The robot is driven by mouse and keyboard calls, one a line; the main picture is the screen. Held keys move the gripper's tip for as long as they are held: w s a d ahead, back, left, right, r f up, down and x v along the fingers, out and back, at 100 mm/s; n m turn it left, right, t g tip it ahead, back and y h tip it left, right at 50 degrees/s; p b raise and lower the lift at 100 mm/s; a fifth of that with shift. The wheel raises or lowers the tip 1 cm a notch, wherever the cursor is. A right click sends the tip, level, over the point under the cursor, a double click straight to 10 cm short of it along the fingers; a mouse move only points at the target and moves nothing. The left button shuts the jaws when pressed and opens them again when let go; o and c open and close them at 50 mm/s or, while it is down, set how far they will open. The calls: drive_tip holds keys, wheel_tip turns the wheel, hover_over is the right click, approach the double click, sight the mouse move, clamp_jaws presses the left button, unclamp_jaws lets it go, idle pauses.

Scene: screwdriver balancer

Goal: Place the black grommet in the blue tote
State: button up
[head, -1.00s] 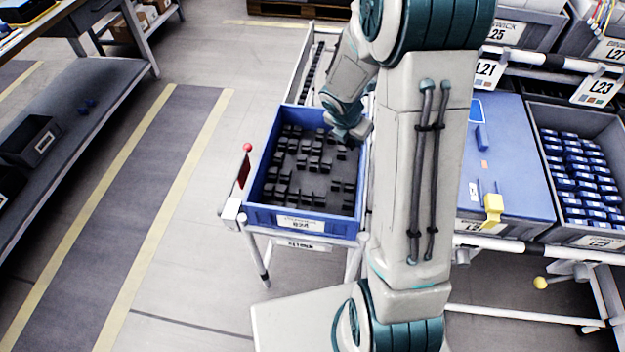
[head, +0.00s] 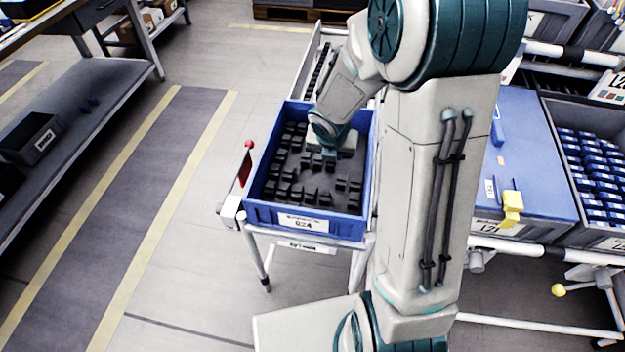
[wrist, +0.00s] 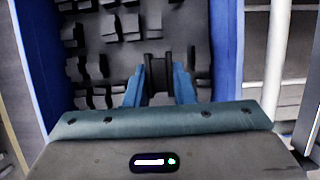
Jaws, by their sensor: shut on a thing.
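The blue tote (head: 262,216) stands on a white-framed cart in the head view, with a dark floor and several black grommets (head: 290,192) spread over it. Its blue walls also show at both sides of the wrist view (wrist: 226,50). My gripper (wrist: 158,84) is over the inside of the tote, with its two blue fingers shut on a black grommet (wrist: 157,68). In the head view my gripper (head: 328,150) is low over the tote's middle, and the arm hides the held grommet there. I cannot tell whether the held grommet touches the tote floor.
A red-knobbed post (head: 247,160) rises at the tote's left. To the right are a blue-topped bin with a yellow clip (head: 511,208) and a grey bin of blue parts (head: 597,175). A grey shelf (head: 90,110) stands far left, with open floor between.

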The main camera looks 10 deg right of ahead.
drive_tip(key=b, duration=0.2)
hover_over(314, 179)
drive_tip(key=s, duration=0.1)
drive_tip(key=f, duration=0.3)
drive_tip(key=shift+s+a, duration=0.15)
drive_tip(key=shift+a, duration=0.15)
drive_tip(key=shift+f+b, duration=1.3)
drive_tip(key=shift+f, duration=0.7)
drive_tip(key=shift+f+b, duration=0.3)
drive_tip(key=shift+f, duration=0.05)
drive_tip(key=o, duration=1)
